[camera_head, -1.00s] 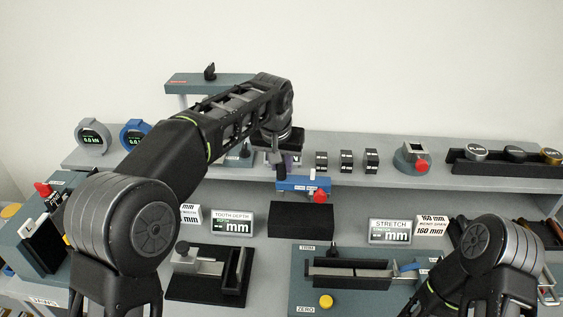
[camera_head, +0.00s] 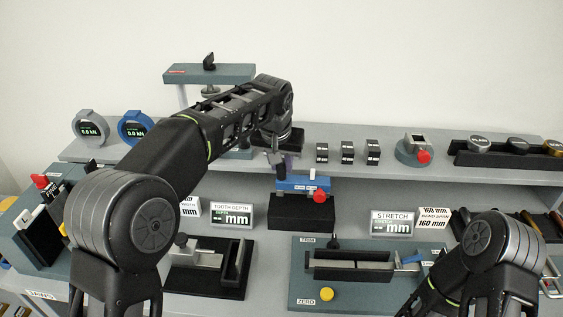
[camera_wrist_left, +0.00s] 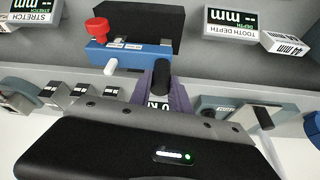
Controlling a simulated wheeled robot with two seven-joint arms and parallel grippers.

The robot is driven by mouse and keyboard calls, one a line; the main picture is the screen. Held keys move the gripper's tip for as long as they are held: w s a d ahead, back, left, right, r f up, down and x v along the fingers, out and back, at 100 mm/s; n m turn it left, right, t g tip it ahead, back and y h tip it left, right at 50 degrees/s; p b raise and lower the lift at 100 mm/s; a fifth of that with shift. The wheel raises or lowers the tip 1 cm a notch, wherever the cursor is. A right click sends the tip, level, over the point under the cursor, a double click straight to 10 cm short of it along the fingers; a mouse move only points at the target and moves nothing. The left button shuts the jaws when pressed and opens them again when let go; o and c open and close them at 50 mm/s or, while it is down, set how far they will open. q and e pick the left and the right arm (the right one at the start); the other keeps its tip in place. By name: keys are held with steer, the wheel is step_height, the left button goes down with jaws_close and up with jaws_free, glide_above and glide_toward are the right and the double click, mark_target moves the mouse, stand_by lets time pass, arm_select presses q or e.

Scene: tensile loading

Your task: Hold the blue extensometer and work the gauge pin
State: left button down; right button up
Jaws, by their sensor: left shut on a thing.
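The blue extensometer (camera_head: 297,184) is a short bar with a red knob (camera_head: 318,195) and a small white peg (camera_head: 312,174). My left gripper (camera_head: 282,167) is shut on it from above, at its left part. In the left wrist view the extensometer (camera_wrist_left: 138,56) shows its red knob (camera_wrist_left: 97,27) and white peg (camera_wrist_left: 110,67). A dark upright grip (camera_wrist_left: 161,75) stands at the purple fingers of my left gripper (camera_wrist_left: 163,92). The extensometer is over or against a black block (camera_head: 302,211); I cannot tell whether they touch. My right gripper is out of view.
The shelf behind holds several dark small blocks (camera_head: 347,152) and a grey fixture with a red knob (camera_head: 415,151). Tooth-depth (camera_head: 231,216) and stretch (camera_head: 392,222) displays flank the black block. A teal fixture (camera_head: 360,293) lies in front. My right arm is at lower right.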

mark_target(282, 177)
arm_select(q)
steer(key=shift+f+b, duration=1.45)
steer(key=shift+f, duration=0.65)
steer(key=shift+f, duration=0.15)
